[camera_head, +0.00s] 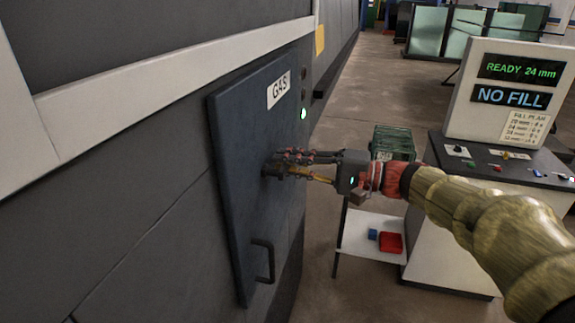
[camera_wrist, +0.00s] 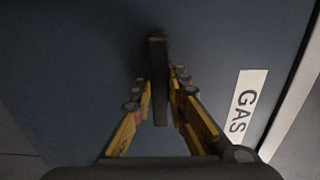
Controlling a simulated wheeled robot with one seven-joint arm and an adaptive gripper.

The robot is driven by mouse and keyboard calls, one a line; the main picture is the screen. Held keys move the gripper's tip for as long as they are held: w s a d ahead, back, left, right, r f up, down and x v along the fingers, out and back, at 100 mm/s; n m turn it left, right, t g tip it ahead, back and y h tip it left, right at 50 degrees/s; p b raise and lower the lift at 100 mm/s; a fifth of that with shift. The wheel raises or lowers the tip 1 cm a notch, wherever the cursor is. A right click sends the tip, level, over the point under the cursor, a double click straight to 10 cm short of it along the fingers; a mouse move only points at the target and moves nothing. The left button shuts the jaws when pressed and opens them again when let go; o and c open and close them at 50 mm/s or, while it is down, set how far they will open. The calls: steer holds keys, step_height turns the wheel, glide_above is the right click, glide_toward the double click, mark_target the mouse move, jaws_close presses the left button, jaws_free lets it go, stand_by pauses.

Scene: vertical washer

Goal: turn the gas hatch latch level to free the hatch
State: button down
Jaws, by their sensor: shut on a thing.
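The gas hatch (camera_head: 240,200) is a dark blue-grey panel on the machine's side, with a white GAS label (camera_head: 278,90) near its top. My gripper (camera_head: 274,166) is at the middle of the hatch, with its fingers shut on the latch. In the wrist view the latch (camera_wrist: 158,85) is a dark bar between the two fingers of my gripper (camera_wrist: 162,80). It runs roughly along the long side of the GAS label (camera_wrist: 242,108). In the head view my fingers mostly hide the latch. The hatch lies flat along the machine's side; I cannot tell any gap.
A U-shaped handle (camera_head: 264,262) sits low on the hatch. A green light (camera_head: 303,113) is on the wall beyond it. At right stand a console (camera_head: 520,100) reading "READY 24 mm" and "NO FILL", a green crate (camera_head: 392,142) and a white shelf (camera_head: 360,240) with red and blue items.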

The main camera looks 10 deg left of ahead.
steer(key=c, duration=1.7)
jaws_free()
steer(key=shift+d, duration=0.1)
steer(key=d, duration=0.8)
steer(key=s+d, duration=0.1)
steer(key=d, duration=0.2)
steer(key=shift+d, duration=0.4)
